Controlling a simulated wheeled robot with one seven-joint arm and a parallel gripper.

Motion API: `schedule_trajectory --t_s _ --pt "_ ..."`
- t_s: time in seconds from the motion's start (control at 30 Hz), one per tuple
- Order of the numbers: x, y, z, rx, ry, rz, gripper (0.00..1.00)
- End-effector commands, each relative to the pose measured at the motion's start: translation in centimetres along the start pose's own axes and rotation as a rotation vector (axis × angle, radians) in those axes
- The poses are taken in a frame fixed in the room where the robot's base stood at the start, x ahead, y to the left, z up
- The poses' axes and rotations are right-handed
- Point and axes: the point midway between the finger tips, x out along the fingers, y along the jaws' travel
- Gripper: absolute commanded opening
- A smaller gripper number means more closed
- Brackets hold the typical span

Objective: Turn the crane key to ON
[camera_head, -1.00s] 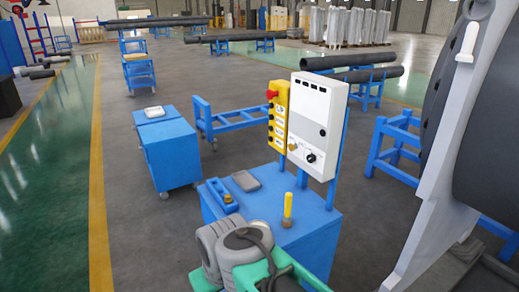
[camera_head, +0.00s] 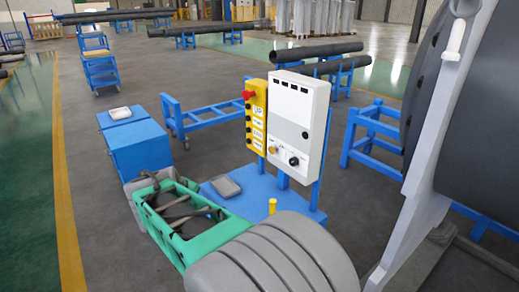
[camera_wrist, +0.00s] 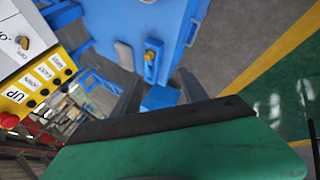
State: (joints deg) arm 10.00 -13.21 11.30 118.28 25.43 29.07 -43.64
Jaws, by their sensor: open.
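The crane key (camera_head: 273,150) is a small gold knob low on the front of a white control box (camera_head: 298,115), with a black knob beside it. The key also shows at the left edge of the wrist view (camera_wrist: 22,42), next to partly cut-off lettering; its setting cannot be read. My gripper (camera_wrist: 160,88) is open and empty, its two dark fingers apart. In the head view its green and grey wrist is left of and below the box, over the blue cabinet; the fingertips are not clear there. The gripper is apart from the key.
A yellow pendant (camera_head: 255,118) with a red button hangs along the box's left side. The blue cabinet (camera_head: 302,203) below holds a grey tray (camera_head: 225,188) and an upright yellow post (camera_head: 272,206). A second blue cabinet (camera_head: 138,145) stands left. Large grey flanged shell (camera_head: 425,110) at right.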

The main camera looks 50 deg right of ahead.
Motion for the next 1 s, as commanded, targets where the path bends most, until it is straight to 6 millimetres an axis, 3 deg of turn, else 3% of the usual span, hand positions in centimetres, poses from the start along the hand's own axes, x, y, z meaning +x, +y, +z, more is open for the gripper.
schedule_trajectory --t_s 0.03,0.1,0.2,0.3,0.47,0.7,1.0 --pt "2.8 5.5 0.5 -0.102 -0.071 0.121 0.51" --pt "5.8 12.8 2.1 -0.293 -0.199 0.293 0.51" --pt "8.1 20.3 5.2 -0.543 -0.418 0.452 0.51" --pt "8.8 24.1 7.5 -0.711 -0.586 0.519 0.51" --pt "9.3 26.3 8.8 -0.787 -0.669 0.541 0.51" --pt "12.3 29.2 10.4 -0.785 -0.667 0.538 0.51" --pt "14.1 30.6 11.0 -0.785 -0.660 0.540 0.51"
